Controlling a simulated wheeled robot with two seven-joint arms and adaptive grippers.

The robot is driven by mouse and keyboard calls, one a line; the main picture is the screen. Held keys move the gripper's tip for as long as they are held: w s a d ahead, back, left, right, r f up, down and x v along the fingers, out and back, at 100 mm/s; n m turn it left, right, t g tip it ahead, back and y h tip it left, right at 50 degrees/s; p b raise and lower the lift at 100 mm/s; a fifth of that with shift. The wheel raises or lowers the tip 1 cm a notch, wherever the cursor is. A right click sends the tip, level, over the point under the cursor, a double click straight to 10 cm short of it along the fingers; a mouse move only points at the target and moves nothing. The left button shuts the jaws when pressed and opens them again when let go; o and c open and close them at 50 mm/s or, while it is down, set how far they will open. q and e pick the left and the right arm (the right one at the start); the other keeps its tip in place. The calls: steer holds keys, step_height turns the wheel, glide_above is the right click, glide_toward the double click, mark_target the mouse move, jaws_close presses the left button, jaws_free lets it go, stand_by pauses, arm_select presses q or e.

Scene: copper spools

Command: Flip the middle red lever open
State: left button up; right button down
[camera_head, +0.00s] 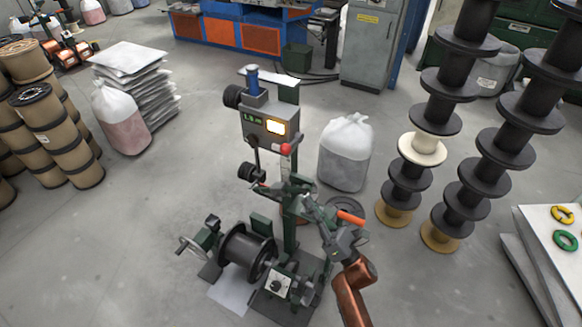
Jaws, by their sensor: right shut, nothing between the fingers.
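A dark green spooling machine (291,220) stands in the middle of the view. It has a grey control box (262,124) with a lit yellow screen and a red knob (286,149). A small red part (259,185) shows on the left of its post, below the box. An orange-red handle (350,217) sticks out to the right of the post, just above my right wrist. I cannot tell which of these is the middle red lever. My right gripper (307,203) is shut and empty beside the post, between the two; contact is unclear. My left gripper is out of view.
A black spool (246,252) sits low on the machine's left. A white sack (345,152) stands behind it at right. Tall stacks of black spools (408,172) stand further right. Brown spools (52,130) and stacked sheets (137,75) stand left. Floor (130,230) at left is clear.

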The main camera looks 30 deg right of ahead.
mark_target(293, 143)
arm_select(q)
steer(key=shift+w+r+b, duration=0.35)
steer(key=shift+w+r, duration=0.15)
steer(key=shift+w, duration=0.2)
arm_select(e)
steer(key=w+r, duration=0.9)
steer(key=shift+w+a, duration=0.3)
steer(key=shift+a, duration=0.15)
